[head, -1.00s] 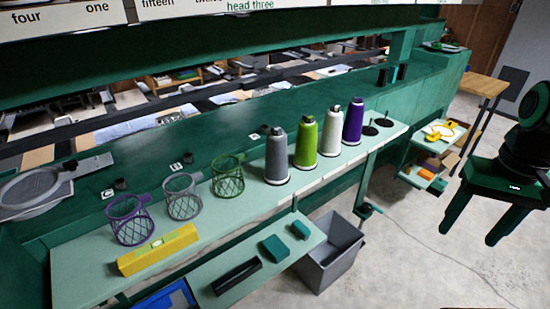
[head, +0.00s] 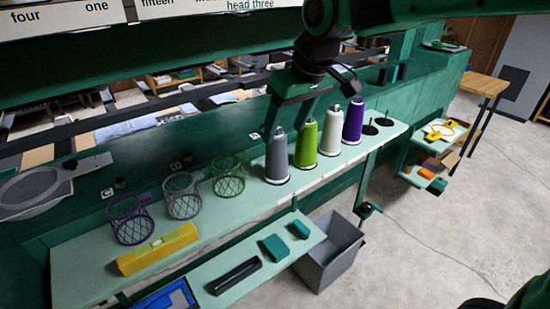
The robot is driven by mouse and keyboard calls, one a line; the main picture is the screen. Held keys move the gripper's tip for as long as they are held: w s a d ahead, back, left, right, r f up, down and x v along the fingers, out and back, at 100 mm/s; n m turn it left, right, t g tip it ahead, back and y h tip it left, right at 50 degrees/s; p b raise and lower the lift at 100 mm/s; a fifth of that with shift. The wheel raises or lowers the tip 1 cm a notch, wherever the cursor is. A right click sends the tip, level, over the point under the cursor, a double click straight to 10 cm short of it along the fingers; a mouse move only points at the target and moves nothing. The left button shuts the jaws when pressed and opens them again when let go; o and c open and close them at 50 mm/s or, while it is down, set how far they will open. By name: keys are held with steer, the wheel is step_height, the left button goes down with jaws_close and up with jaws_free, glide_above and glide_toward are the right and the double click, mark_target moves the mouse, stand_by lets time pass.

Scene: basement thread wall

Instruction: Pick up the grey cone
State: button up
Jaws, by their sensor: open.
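The grey cone (head: 277,158) stands upright on the pale green shelf (head: 205,205), at the left end of a row of thread cones. A lime green cone (head: 306,146) stands just right of it, then a white cone (head: 330,135) and a purple cone (head: 353,122). My gripper (head: 287,122) is open, with its two dark green fingers pointing down over the grey and green cones. The fingers hide part of the cones' tops. I cannot tell how near the fingertips are to the grey cone or whether they touch it.
Three wire baskets, purple (head: 130,220), grey (head: 183,196) and green (head: 228,175), stand left of the cones. A yellow spirit level (head: 158,249) lies in front of them. A grey bin (head: 330,255) sits below.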

mark_target(276, 144)
steer(key=shift+x, duration=3.7)
steer(key=shift+a+r, duration=0.1)
steer(key=shift+a, duration=0.05)
steer(key=c, duration=1.3)
